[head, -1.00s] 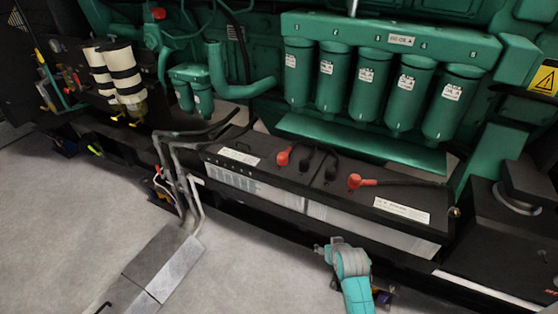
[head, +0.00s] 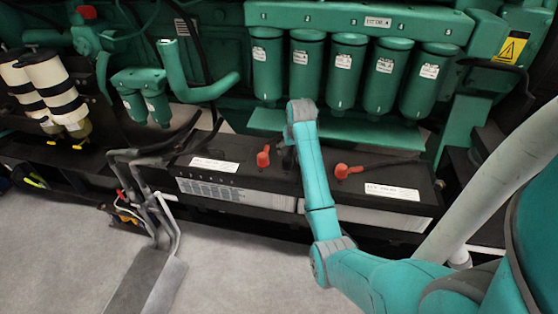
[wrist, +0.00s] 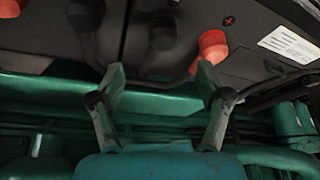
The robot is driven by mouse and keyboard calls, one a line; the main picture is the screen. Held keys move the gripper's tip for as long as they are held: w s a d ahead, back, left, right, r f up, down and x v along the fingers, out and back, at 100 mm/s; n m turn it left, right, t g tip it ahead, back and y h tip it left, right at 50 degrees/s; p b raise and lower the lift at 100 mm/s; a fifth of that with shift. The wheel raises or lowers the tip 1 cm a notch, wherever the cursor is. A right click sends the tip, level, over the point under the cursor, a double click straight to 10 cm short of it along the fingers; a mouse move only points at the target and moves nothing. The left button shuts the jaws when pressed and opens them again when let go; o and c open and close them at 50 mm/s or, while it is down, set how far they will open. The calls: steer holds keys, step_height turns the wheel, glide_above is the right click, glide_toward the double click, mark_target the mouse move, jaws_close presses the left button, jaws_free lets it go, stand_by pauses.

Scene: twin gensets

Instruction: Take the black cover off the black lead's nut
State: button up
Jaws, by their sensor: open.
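Two black covers sit side by side on top of the batteries in the wrist view. One black cover (wrist: 162,38) lies ahead of my gripper (wrist: 160,74), roughly in line with the gap between its fingers. The other black cover (wrist: 86,14) is farther left, across the seam between the batteries. I cannot tell which belongs to the named lead; the nuts are hidden. My gripper is open and empty, with its fingers spread. In the head view my arm crosses the battery tops, hiding most of the black covers and the gripper.
A red cover (wrist: 212,44) is close to the right finger; it also shows in the head view (head: 263,157). Another red cover (head: 343,171) is right of my arm. Green filters (head: 342,70) stand behind the batteries (head: 240,193). Bent grey pipes (head: 150,190) are at left.

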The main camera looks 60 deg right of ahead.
mark_target(288, 159)
steer(key=x, duration=1)
steer(key=shift+w+a, duration=0.15)
steer(key=shift+w, duration=0.1)
steer(key=c, duration=1)
